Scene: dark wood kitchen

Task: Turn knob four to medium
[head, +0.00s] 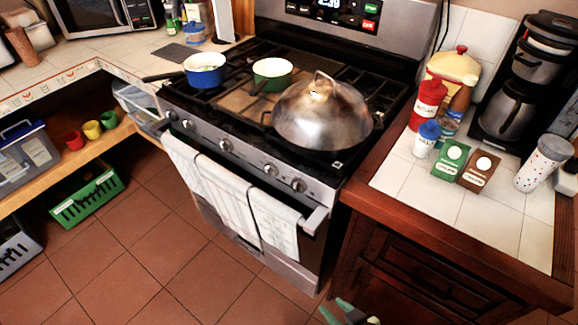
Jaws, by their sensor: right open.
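A row of round metal knobs runs along the stove's front panel. The knob second from the right (270,170), fourth from the left, sits above the hanging towels. The rightmost knob (299,185) is beside it, and another knob (225,145) is further left. Their pointer marks are too small to read. My right gripper (347,313) shows only partly at the bottom edge, open, low in front of the stove and well apart from the knobs. My left gripper is not in view.
A large domed metal lid (322,112), a blue pot (205,74) and a green pot (272,72) are on the stove (350,45). A wooden cabinet (420,270) stands right. The floor in front is clear.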

